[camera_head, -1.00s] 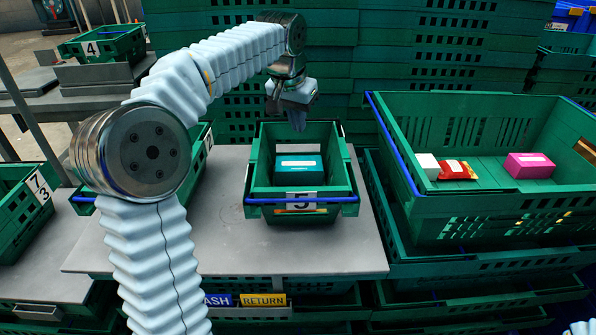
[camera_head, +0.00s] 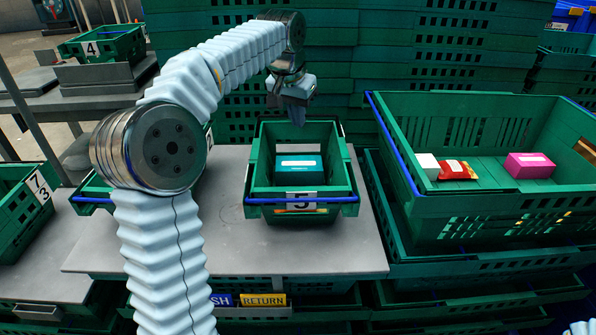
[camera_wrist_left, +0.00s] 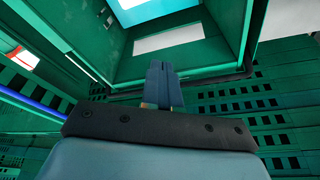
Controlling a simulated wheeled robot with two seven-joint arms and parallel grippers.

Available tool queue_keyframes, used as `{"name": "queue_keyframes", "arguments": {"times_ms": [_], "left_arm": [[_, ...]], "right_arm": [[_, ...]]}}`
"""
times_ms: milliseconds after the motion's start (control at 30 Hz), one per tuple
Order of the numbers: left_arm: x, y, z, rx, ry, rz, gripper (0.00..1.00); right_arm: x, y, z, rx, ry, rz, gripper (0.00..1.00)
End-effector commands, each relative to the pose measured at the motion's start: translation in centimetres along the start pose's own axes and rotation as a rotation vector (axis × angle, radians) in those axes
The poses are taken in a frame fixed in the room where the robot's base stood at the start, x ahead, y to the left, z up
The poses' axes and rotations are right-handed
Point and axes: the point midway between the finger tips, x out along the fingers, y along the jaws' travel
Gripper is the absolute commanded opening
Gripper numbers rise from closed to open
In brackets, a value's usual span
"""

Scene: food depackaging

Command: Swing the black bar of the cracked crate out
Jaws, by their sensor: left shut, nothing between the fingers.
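The small green crate marked 5 (camera_head: 257,180) stands on the grey table with a teal box (camera_head: 298,172) inside. I cannot make out a crack in it. A blue bar (camera_head: 325,200) runs along its near rim. A thin black bar (camera_wrist_left: 215,76) lies along the crate's rim in the left wrist view, beside my fingers; in the head view only a dark bit shows at the far right corner. My left gripper (camera_head: 298,118) is shut and empty, pointing down at the crate's far rim. Whether the fingers touch the bar is unclear. My right gripper is out of view.
A large green crate (camera_head: 395,155) with several packages stands at the right. Stacked green crates (camera_head: 240,75) rise close behind my left gripper. Crate 73 (camera_head: 22,205) is at the far left. The table front (camera_head: 240,255) is clear.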

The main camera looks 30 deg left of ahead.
Motion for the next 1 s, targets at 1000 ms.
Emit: {"name": "queue_keyframes", "arguments": {"times_ms": [1000], "left_arm": [[-4.7,0.3,-1.0,0.002,0.002,0.001,0.0]], "right_arm": [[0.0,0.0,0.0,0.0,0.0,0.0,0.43]]}}
